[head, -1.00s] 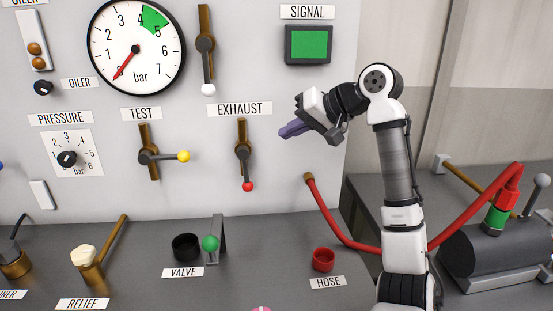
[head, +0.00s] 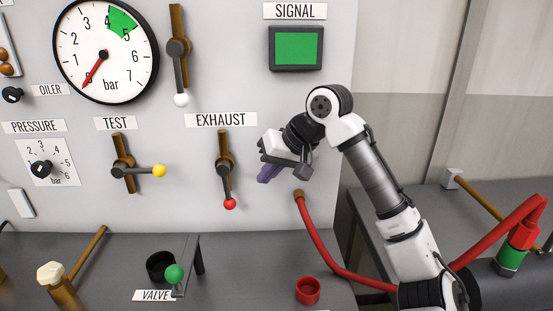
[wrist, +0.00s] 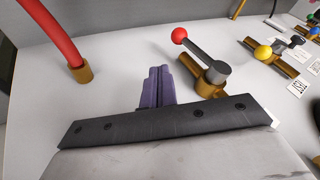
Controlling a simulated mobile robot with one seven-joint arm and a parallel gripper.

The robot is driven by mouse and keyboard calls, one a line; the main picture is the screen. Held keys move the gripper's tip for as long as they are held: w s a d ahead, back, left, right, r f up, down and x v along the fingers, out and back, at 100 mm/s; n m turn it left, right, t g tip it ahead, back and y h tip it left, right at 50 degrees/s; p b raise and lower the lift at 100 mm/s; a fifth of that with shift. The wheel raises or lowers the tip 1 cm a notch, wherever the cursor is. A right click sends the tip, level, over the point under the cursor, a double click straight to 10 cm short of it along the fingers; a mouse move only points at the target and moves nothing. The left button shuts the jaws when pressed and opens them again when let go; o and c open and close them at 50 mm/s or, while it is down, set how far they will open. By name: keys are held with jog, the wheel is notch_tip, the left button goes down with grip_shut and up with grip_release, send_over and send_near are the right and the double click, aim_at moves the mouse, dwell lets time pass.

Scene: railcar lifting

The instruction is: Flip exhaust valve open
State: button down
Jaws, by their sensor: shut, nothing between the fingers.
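The exhaust valve (head: 223,170) is on the upright panel below the EXHAUST label (head: 221,120). It has a brass body and a dark lever with a red ball tip (head: 229,203) that points down. In the wrist view the valve's brass body (wrist: 210,86) and red ball (wrist: 179,36) lie to the right of my fingers. My gripper (head: 268,173) is right of the valve in the head view, apart from it. Its purple fingers, also in the wrist view (wrist: 158,88), are together and empty.
The test valve (head: 125,172) with a yellow ball is left of the exhaust valve. A red hose (head: 322,244) joins the panel below my gripper. The green valve handle (head: 174,273) stands on the desk. The panel between my gripper and the exhaust lever is clear.

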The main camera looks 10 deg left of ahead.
aim_at(227, 187)
jog(key=s+a+f+p, duration=0.1)
jog(key=a+f, duration=0.2)
jog(key=a, duration=0.2)
jog(key=shift+s+a+p, duration=0.2)
jog(key=shift+a+p, duration=0.05)
jog(key=shift+p, duration=0.15)
jog(key=shift+f, duration=0.1)
jog(key=shift+s+a+f+y, duration=0.15)
jog(key=shift+s+a+y, duration=0.1)
jog(key=shift+a+y, duration=0.3)
